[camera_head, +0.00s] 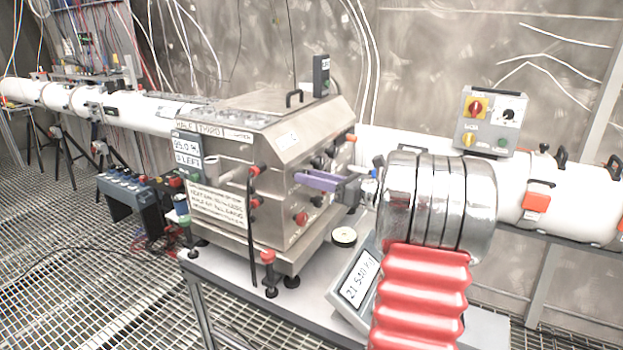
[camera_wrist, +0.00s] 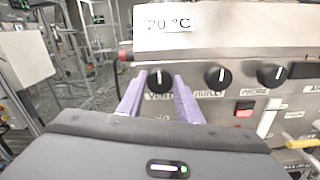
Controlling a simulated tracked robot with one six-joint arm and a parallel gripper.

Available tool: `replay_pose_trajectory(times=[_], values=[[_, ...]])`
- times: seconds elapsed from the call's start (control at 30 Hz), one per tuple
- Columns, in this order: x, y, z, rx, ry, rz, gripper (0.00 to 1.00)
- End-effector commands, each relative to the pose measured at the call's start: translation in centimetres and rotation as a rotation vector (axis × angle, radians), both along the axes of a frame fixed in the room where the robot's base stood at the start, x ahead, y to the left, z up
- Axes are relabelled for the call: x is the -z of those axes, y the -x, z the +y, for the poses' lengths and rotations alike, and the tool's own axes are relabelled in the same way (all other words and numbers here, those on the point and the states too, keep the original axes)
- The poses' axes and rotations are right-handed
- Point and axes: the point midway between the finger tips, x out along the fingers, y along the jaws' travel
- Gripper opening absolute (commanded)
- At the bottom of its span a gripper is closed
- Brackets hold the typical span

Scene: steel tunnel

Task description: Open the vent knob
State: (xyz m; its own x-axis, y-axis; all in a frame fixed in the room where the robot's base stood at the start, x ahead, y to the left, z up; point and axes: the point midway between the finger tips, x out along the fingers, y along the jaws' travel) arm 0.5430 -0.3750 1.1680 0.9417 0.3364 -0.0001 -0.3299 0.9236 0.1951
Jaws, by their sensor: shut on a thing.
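The vent knob (camera_wrist: 158,80) is a round black knob with a white pointer mark that looks roughly upright. It is the leftmost of three knobs on the steel panel in the wrist view. The label under it is partly hidden and seems to begin with "VEN". My gripper (camera_wrist: 161,84) has its two purple fingers on either side of the knob and is shut on it. In the head view my gripper (camera_head: 300,179) reaches the right side of the steel box (camera_head: 222,160); the knob cannot be made out there.
Two similar black knobs, a middle one (camera_wrist: 217,76) and a right one (camera_wrist: 270,75), sit to the right. A red switch (camera_wrist: 244,108) and a yellow-ended part (camera_wrist: 303,143) are lower right. A "20 °C" label (camera_wrist: 170,25) is above. A white pipe (camera_head: 575,205) runs behind my arm.

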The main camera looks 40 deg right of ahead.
Motion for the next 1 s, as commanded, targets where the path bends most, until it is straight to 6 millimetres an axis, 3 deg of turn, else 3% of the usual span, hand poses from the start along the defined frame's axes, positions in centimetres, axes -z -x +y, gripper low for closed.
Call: replay_pose_trajectory(times=[0.2, 0.63, 1.0], values=[[0.00, 0.00, -0.05, 0.001, 0.000, 0.000, 0.10], [-0.01, 0.01, -0.05, 0.002, 0.061, -0.022, 0.10], [-0.02, 0.05, 0.03, 0.002, 0.293, -0.104, 0.10]])
